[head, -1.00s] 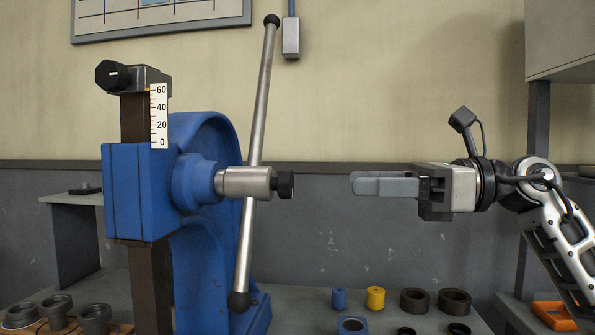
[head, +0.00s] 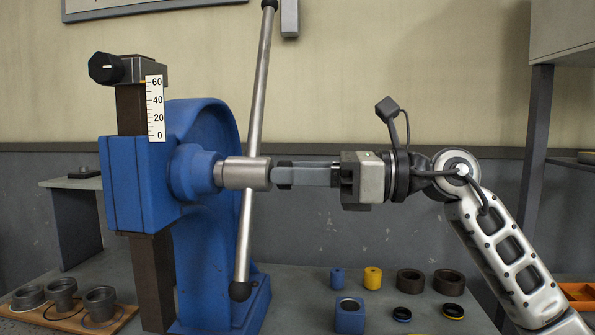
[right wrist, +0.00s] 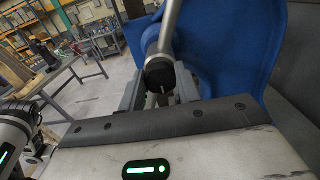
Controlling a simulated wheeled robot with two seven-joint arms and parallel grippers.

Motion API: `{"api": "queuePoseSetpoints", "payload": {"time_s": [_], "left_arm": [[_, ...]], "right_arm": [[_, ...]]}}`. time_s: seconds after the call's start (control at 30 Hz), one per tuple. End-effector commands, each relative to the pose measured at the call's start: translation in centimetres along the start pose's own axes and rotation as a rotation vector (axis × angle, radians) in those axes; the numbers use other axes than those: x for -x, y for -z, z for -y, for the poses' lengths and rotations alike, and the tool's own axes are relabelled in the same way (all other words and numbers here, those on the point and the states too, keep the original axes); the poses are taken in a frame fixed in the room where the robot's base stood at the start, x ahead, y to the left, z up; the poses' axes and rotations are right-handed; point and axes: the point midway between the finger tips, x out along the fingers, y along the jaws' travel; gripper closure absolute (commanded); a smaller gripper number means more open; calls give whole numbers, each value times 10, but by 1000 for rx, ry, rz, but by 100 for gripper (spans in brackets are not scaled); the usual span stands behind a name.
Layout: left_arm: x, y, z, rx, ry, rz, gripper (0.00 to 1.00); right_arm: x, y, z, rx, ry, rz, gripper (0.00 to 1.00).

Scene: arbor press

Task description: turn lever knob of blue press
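The blue press (head: 140,185) stands at the left of the head view. Its steel lever bar (head: 259,95) runs nearly upright through a steel hub (head: 243,173), with black balls at its ends. The black lever knob (head: 284,184) is on the hub's right end, mostly hidden by my right gripper (head: 284,174). The right gripper comes level from the right, its fingers apart on either side of the knob. The right wrist view shows the knob (right wrist: 160,74) between the fingertips; whether both fingers press on it is unclear. My left gripper is out of view.
On the bench are a blue block (head: 349,316), a yellow cylinder (head: 373,278), a small blue cylinder (head: 337,278) and several dark rings. A wooden board (head: 30,322) with grey cups lies at lower left. The space above the bench right of the press is otherwise clear.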

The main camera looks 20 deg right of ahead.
Motion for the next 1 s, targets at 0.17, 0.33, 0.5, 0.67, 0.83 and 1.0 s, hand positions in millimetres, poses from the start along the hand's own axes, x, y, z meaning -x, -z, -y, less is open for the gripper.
{"api": "queuePoseSetpoints", "payload": {"time_s": [0.17,0.33,0.5,0.67,0.83,1.0], "left_arm": [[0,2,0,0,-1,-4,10],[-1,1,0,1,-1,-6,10],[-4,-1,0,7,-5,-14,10],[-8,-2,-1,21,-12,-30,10],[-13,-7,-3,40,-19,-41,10],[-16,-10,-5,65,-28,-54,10]], "right_arm": [[0,0,0,0,2,0,90],[0,1,1,15,2,0,89],[0,2,0,75,2,0,89],[1,2,0,180,2,1,89],[0,3,-1,330,2,2,89],[1,3,-2,493,2,2,89]]}}
